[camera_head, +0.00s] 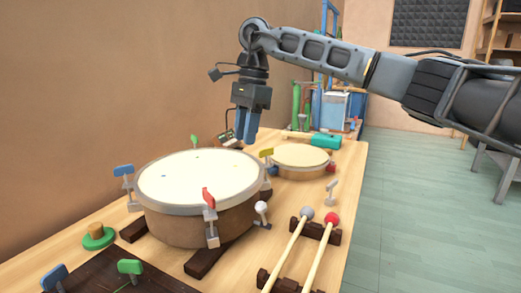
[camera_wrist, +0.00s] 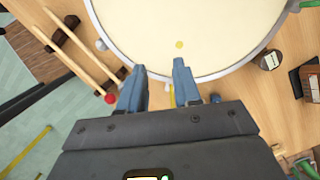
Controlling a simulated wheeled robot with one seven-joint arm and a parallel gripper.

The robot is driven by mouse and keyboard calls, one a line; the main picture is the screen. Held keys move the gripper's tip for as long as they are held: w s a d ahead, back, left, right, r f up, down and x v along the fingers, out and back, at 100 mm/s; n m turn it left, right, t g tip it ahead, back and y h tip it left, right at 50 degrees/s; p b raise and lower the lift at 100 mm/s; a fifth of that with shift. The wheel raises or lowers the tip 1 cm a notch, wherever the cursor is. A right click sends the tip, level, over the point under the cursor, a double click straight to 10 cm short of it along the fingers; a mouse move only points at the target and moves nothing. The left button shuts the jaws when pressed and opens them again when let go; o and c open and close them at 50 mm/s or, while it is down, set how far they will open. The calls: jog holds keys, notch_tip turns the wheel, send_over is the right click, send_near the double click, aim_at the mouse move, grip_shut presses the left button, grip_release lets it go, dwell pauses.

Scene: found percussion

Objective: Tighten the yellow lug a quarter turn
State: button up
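The yellow lug (camera_head: 266,154) stands at the right back rim of the large drum (camera_head: 200,178) in the head view. My gripper (camera_head: 247,126) points down above the far right part of the drum, a little above and left of the lug in the picture. In the wrist view its two blue fingers (camera_wrist: 158,76) are apart with nothing held between them, near the rim of the drum (camera_wrist: 220,25). A small yellow spot (camera_wrist: 179,44) shows on the drum skin just beyond the fingertips.
Other lugs ring the drum: red (camera_head: 209,199), blue (camera_head: 125,172), green (camera_head: 195,140) and white (camera_head: 261,208). A smaller drum (camera_head: 300,161) stands to the right. Two mallets (camera_head: 306,245) lie on a dark rack in front. A teal cylinder (camera_head: 327,141) lies behind.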

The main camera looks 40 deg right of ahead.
notch_tip(320, 180, up, 2)
jog(key=r+h, duration=0.1)
jog(key=h, duration=0.1)
send_over(266, 152)
jog(key=shift+w+d+f+m, duration=0.15)
jog(key=shift+f+m, duration=0.1)
jog(key=shift+m, duration=0.05)
jog(key=shift+d+f+b, duration=0.15)
jog(key=shift+f+b, duration=0.1)
jog(key=shift+b, duration=0.05)
notch_tip(266, 152, down, 7)
jog(key=shift+b, duration=0.45)
grip_shut()
